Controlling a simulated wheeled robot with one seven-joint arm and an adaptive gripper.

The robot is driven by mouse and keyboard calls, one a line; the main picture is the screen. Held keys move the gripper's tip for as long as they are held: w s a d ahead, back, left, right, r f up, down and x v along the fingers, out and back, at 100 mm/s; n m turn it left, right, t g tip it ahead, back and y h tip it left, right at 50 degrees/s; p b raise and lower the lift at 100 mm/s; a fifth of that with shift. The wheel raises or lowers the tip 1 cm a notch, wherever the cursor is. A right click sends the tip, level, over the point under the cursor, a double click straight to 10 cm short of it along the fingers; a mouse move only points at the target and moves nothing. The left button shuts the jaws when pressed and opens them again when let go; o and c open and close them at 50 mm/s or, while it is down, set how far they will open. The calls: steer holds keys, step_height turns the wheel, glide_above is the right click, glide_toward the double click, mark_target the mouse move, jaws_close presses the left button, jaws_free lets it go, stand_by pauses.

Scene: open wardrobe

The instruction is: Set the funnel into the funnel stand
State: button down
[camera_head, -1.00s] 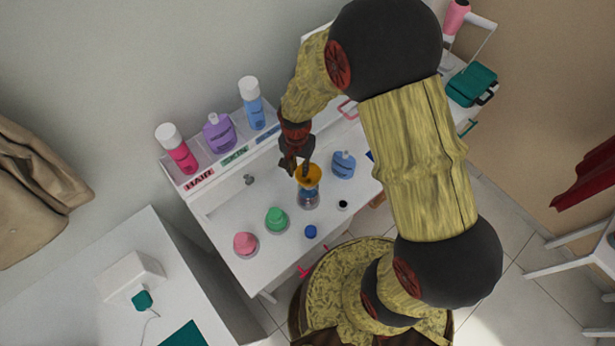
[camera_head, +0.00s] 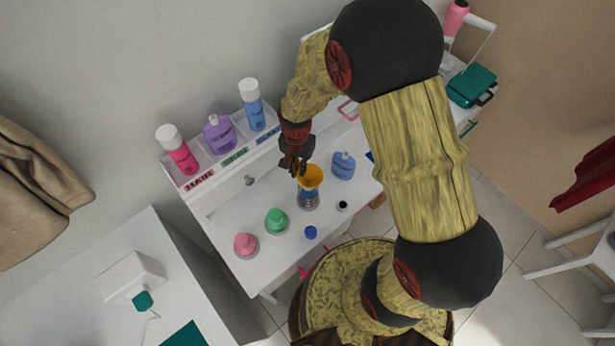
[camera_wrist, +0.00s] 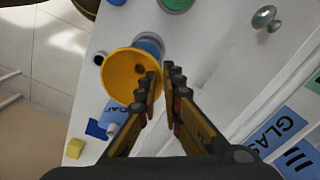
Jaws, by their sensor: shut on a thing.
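The yellow funnel (camera_head: 312,175) is upright or slightly tilted above a clear blue-banded piece that looks like the funnel stand (camera_head: 308,198). In the wrist view the funnel (camera_wrist: 122,72) shows its open bowl and dark centre hole. A blue ring of the stand (camera_wrist: 150,44) peeks out behind its upper right rim. My gripper (camera_head: 299,168) is at the funnel's left rim. In the wrist view its fingertips (camera_wrist: 163,76) are at the rim, one over the bowl's edge, shut on the funnel wall. The funnel's spout is hidden, so I cannot tell whether it sits in the stand.
A green-topped piece (camera_head: 276,220) and a pink-topped piece (camera_head: 245,245) stand left of the stand. A blue bottle (camera_head: 343,165) is close on its right. A small blue cap (camera_head: 310,233) lies in front. Bottles (camera_head: 219,134) line the back shelf.

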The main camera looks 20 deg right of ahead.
steer(key=shift+r+p, duration=0.9)
steer(key=shift+r, duration=0.4)
stand_by(0.4)
steer(key=shift+r+p, duration=1.7)
steer(key=shift+r, duration=0.8)
steer(key=shift+d, duration=0.1)
